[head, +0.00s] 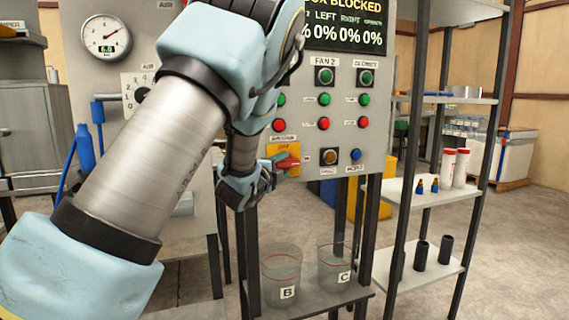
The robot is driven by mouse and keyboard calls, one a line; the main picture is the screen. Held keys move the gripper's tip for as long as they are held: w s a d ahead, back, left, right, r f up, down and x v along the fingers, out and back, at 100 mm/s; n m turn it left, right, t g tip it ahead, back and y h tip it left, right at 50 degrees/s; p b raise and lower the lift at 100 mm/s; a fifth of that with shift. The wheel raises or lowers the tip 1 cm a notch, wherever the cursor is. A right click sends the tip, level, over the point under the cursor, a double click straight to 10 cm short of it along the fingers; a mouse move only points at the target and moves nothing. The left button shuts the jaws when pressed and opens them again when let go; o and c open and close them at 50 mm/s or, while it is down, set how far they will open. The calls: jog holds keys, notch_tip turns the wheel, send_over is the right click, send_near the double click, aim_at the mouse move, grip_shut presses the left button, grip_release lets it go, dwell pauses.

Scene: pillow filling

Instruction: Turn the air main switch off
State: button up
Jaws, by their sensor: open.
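A yellow plate (279,150) with a small label above it sits at the lower left of the grey control panel. A red switch handle (289,163) shows in front of this plate and sticks out to the right. This looks like the air main switch; its exact setting is hard to read. My gripper (266,175) is open at the plate's lower left, right beside the handle. It hides part of the plate and the handle's left end. I cannot tell whether a finger touches the handle.
The panel (345,100) carries green and red buttons, knobs and a display (345,25). Clear beakers B (281,275) and C (334,265) stand on a shelf below. A rack (425,185) with bottles and black cylinders stands at the right. A gauge (106,37) is at the left.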

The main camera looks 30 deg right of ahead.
jog(key=shift+x, duration=0.85)
jog(key=shift+c, duration=0.2)
grip_shut()
